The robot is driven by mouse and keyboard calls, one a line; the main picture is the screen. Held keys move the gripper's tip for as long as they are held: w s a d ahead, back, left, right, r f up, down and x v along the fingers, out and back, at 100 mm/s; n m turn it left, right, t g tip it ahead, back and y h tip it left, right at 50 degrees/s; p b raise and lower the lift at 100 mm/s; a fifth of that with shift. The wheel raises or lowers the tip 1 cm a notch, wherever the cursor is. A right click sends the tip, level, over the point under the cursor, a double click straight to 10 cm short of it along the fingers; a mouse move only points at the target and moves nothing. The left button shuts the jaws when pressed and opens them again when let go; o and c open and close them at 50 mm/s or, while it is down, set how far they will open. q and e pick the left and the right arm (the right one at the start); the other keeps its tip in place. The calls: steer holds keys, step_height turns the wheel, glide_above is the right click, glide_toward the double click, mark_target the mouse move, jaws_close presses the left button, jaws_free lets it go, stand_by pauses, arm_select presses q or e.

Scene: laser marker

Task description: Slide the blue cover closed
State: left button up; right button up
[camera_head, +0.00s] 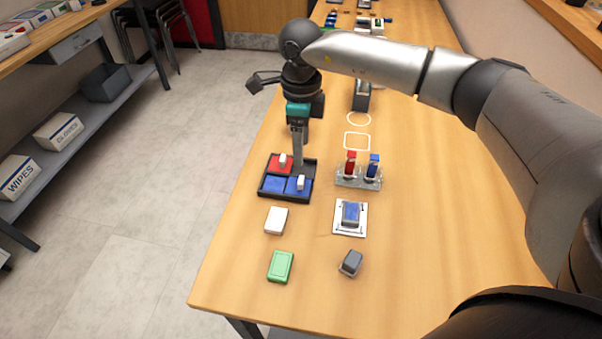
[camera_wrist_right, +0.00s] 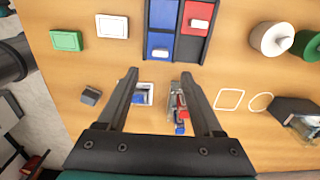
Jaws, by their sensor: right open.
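A black tray (camera_head: 263,193) with sliding covers lies on the table in the head view; it also shows in the right wrist view (camera_wrist_right: 207,48). The blue cover (camera_head: 294,190) carries a white knob (camera_wrist_right: 160,52) and sits in the tray's near row, at the right. Another blue surface (camera_head: 272,186) shows to its left. The red cover (camera_head: 279,169), with its own white knob, is at far left; the far-right compartment looks dark. My right gripper (camera_wrist_right: 158,75) is open and empty, its fingers pointing down close to the blue cover's knob. Contact cannot be told. My left gripper is not in view.
A white block (camera_head: 276,220) and a green block (camera_head: 280,266) lie nearer than the tray. To the right stand a clear holder with red and blue pieces (camera_head: 358,180), a blue-topped block on a white plate (camera_head: 350,230) and a grey block (camera_head: 351,263).

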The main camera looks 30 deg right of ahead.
mark_target(300, 179)
step_height(300, 179, down, 10)
steer(key=shift+b, duration=0.3)
jaws_close()
stand_by(0.5)
steer(key=shift+w+a, duration=0.1)
stand_by(0.8)
